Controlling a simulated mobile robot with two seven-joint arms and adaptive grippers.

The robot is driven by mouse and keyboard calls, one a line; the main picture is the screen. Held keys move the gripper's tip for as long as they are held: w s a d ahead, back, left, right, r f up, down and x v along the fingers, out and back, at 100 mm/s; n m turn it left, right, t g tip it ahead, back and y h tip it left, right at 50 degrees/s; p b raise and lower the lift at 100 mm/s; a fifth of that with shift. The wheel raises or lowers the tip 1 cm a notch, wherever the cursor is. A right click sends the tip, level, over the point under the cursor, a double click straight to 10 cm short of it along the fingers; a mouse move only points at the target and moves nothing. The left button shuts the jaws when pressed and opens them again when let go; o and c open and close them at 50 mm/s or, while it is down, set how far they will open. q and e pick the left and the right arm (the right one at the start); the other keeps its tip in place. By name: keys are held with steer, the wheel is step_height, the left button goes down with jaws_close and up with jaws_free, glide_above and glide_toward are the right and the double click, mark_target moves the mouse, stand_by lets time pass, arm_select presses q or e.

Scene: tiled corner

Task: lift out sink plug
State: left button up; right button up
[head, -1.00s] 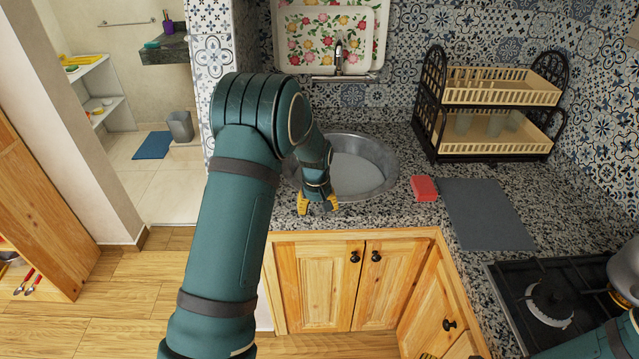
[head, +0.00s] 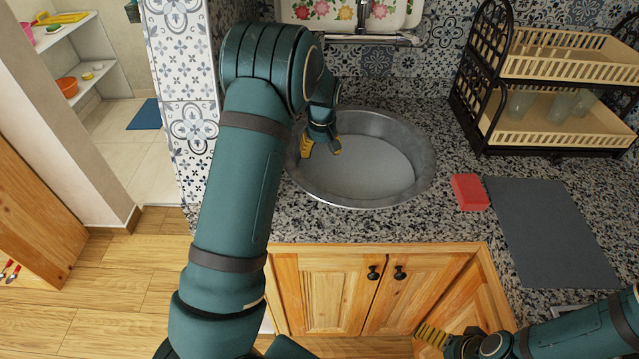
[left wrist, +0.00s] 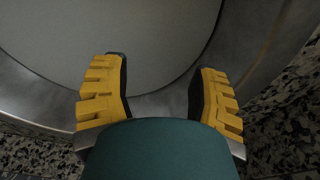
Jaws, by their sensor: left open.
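The round metal sink (head: 415,145) is set in the speckled counter. Its inside shows a flat, plain grey surface (head: 365,170); I cannot tell whether this is water or the bottom. I see no sink plug in either view. My left gripper (head: 321,150) is over the left inner side of the sink, pointing down. In the left wrist view the yellow fingers of the left gripper (left wrist: 158,75) are spread with nothing between them, over the sink's metal wall (left wrist: 160,103) and the grey surface. My right gripper (head: 440,338) is low in front of the cabinets; its opening is unclear.
A red sponge (head: 469,192) and a dark grey mat (head: 553,232) lie right of the sink. A dish rack (head: 560,135) with cups stands at the back right. The faucet (head: 362,17) is on the wall behind the sink. Wooden cabinet doors (head: 325,295) are below the counter.

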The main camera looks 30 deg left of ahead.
mark_target(320, 178)
arm_select(q)
steer(key=f, duration=0.2)
steer(key=f+b, duration=0.1)
steer(key=f, duration=0.5)
steer(key=shift+w+a+f+b, duration=0.2)
steer(key=shift+w+a+b, duration=0.05)
steer(key=shift+a+b, duration=0.05)
steer(key=f, duration=0.2)
steer(key=f+b, duration=0.1)
steer(key=f, duration=0.2)
steer(key=shift+w+a+f, duration=0.1)
steer(key=shift+w+a, duration=0.1)
jaws_close()
